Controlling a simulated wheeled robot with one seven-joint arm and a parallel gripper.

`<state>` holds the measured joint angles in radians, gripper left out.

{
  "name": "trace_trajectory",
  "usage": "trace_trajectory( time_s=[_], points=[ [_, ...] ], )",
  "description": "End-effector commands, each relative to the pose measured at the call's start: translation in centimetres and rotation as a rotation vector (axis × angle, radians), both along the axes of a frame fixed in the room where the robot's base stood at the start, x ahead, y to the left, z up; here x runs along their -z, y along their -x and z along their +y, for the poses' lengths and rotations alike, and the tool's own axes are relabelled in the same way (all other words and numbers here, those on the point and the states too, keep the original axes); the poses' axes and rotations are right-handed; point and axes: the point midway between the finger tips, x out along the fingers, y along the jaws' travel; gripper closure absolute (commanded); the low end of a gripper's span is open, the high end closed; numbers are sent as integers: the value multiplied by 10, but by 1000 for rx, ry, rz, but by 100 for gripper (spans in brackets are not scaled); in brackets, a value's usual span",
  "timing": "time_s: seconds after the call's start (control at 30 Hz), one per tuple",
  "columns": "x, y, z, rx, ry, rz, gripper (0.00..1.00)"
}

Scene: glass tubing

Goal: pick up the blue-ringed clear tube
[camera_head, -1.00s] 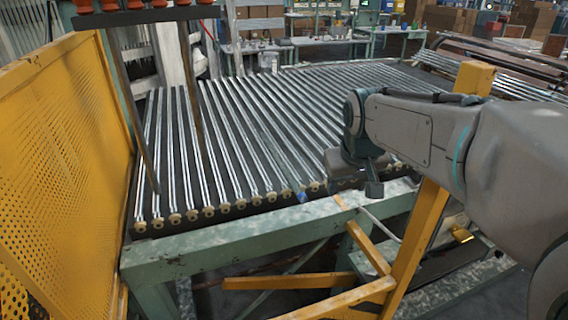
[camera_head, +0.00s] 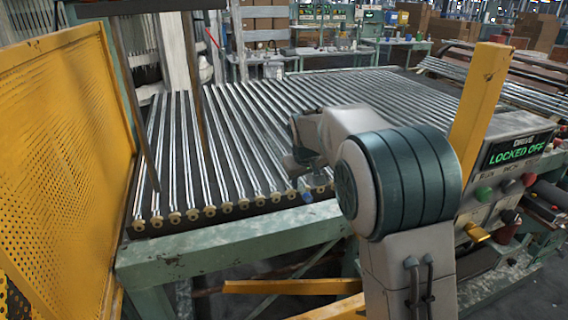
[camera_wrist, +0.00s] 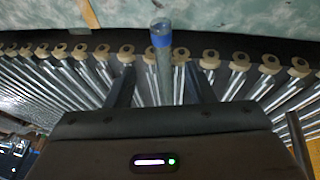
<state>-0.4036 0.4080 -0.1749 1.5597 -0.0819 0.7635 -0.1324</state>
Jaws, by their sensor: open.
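The blue-ringed clear tube (camera_wrist: 163,68) shows in the wrist view, its blue band near the end that sticks out past the rollers. In the head view the blue end (camera_head: 307,196) is a small spot at the table's front edge, and my arm hides part of what lies beyond. My gripper (camera_wrist: 161,80) is open, with one dark finger on each side of the tube in the wrist view. I cannot tell how far the fingers are above it. In the head view my gripper (camera_head: 300,168) is low over the rollers, just behind the blue end.
The roller table (camera_head: 215,242) has a green frame and several shiny rollers with tan end caps. A yellow perforated guard (camera_head: 60,130) stands at the left. A yellow post (camera_head: 480,105) and a control box reading "LOCKED OFF" (camera_head: 515,150) stand at the right.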

Motion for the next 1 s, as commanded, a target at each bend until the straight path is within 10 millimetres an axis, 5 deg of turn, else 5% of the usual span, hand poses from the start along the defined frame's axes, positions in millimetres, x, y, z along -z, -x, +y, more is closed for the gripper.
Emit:
trace_trajectory(
  time_s=[0.53, 0.83, 1.0],
  points=[
    [53, -25, 4, 1, 0, 1, 51],
    [57, -27, 4, 1, -1, -1, 51],
    [57, -27, 4, 1, -1, -1, 99]
  ],
)
